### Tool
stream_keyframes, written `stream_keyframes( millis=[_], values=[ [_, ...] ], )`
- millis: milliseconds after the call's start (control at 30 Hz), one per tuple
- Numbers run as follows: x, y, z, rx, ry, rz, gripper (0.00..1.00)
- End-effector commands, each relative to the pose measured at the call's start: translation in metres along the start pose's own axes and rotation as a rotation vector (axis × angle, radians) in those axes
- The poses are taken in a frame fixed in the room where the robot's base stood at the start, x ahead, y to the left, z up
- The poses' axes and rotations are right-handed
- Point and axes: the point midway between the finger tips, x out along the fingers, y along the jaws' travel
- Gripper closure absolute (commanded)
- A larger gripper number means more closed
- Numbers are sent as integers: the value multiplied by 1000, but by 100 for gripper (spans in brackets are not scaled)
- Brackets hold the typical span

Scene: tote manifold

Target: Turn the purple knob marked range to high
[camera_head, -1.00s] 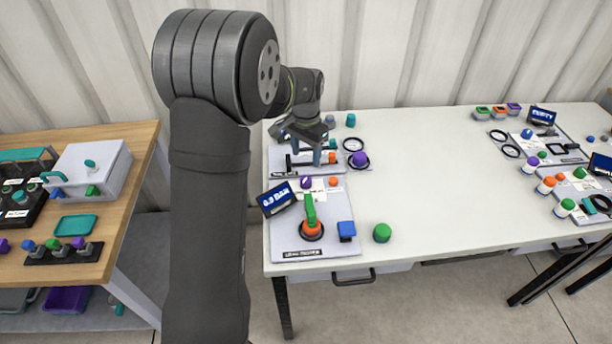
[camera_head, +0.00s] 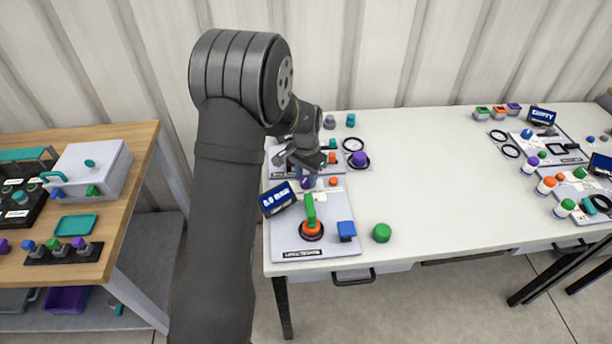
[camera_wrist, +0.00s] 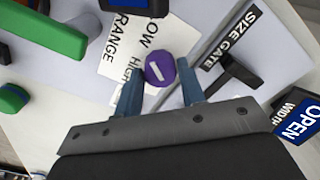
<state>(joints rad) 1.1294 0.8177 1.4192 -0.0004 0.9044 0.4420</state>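The purple knob (camera_wrist: 160,68) has a white line on its top and sits beside a white label card (camera_wrist: 122,55) reading RANGE, LOW and HIGH. I cannot tell for sure which word the line points to. My gripper (camera_wrist: 160,90) is open, with its blue fingertips apart and the knob between or just beyond them. No clear contact shows. In the head view the knob (camera_head: 307,183) lies just below my gripper (camera_head: 308,171), partly hidden, on the grey panel (camera_head: 285,242).
A green lever (camera_head: 310,210) on an orange base, a blue block (camera_head: 346,231) and a display (camera_head: 278,198) stand close to the knob. A black handle (camera_wrist: 233,73) by the SIZE GATE label is near the right finger. The table's middle is clear.

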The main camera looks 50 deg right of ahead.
Motion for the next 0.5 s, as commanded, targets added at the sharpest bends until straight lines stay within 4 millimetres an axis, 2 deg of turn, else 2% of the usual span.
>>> stream_keyframes(
  millis=[33, 100, 133, 500],
  values=[
    [0, 0, 0, 0, 0, 0, 74],
    [0, 0, 0, 0, 0, 0, 88],
    [0, 0, 0, 0, 0, 0, 89],
    [0, 0, 0, -63, 0, 0, 89]
  ],
)
